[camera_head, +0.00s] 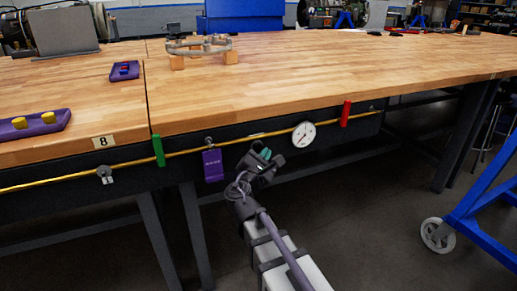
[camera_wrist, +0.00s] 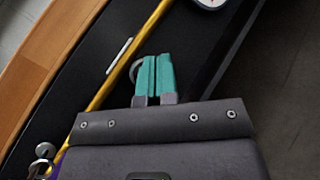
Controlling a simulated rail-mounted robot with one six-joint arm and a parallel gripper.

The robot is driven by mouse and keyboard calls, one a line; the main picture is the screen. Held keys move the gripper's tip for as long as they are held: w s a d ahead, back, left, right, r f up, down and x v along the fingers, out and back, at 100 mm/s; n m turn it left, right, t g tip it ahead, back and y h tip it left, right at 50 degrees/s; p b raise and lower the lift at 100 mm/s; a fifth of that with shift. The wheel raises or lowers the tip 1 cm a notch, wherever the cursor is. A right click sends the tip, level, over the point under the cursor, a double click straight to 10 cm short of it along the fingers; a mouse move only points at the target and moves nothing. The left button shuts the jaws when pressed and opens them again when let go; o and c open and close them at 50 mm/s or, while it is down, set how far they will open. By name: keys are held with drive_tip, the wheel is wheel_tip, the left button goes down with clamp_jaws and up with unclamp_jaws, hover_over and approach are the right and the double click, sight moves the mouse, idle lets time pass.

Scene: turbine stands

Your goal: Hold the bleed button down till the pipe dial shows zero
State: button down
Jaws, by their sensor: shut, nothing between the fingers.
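The pipe dial (camera_head: 303,134) is a white round gauge on the yellow pipe (camera_head: 80,178) along the bench front; its needle is too small to read. In the wrist view the dial (camera_wrist: 212,3) is cut off at the top edge. My gripper (camera_head: 264,154) is below and left of the dial, in front of the bench's dark front. In the wrist view the teal fingers of my gripper (camera_wrist: 154,60) are together and empty, beside the yellow pipe (camera_wrist: 128,58). A grey curved part (camera_wrist: 134,72) shows partly behind them; I cannot tell whether it is the bleed button.
A green handle (camera_head: 158,150) and a red handle (camera_head: 345,113) stand on the pipe, with a purple tag (camera_head: 213,165) hanging between them. The wooden bench top (camera_head: 330,70) is mostly clear. A blue wheeled frame (camera_head: 485,205) stands at right.

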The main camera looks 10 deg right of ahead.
drive_tip(key=s, duration=0.4)
drive_tip(key=shift+d, duration=0.4)
idle(0.6)
drive_tip(key=s+d+f+m+g+y, duration=0.1)
drive_tip(key=s+d+f+m+g, duration=0.1)
drive_tip(key=s+f+m+g, duration=0.35)
drive_tip(key=s+d+f+m+g, duration=0.2)
drive_tip(key=f+m+g, duration=0.35)
drive_tip(key=m, duration=0.35)
drive_tip(key=s+a+f+m+g+y, duration=0.5)
drive_tip(key=s+f+m+y, duration=0.3)
drive_tip(key=s+f+y, duration=0.15)
wheel_tip(320, 180, up, 36)
drive_tip(key=p, duration=3.5)
drive_tip(key=shift+w+a+n, duration=0.15)
drive_tip(key=shift+w+n, duration=0.15)
drive_tip(key=shift+n, duration=0.05)
